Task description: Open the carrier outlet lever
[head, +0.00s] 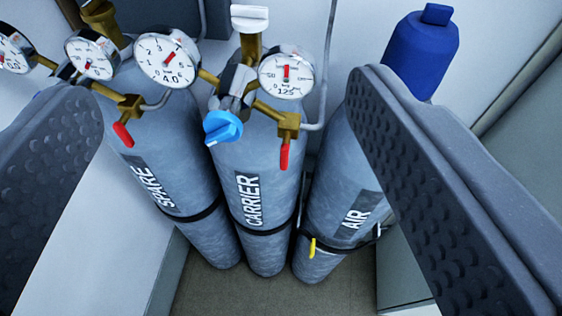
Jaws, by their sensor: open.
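The cylinder labelled CARRIER (263,185) stands upright in the middle of the head view. Its regulator has a blue knob (222,127), a dial gauge on either side and a brass outlet valve (288,122) on the right. The red carrier outlet lever (285,156) hangs almost straight down from that valve. My gripper (225,88) is open, with one dark studded finger at the left edge and one at the right. The carrier regulator and lever show in the gap between the fingers. Nothing is held, and I see no contact with the lever.
The SPARE cylinder (165,170) stands close on the left, with a similar red lever (122,134).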

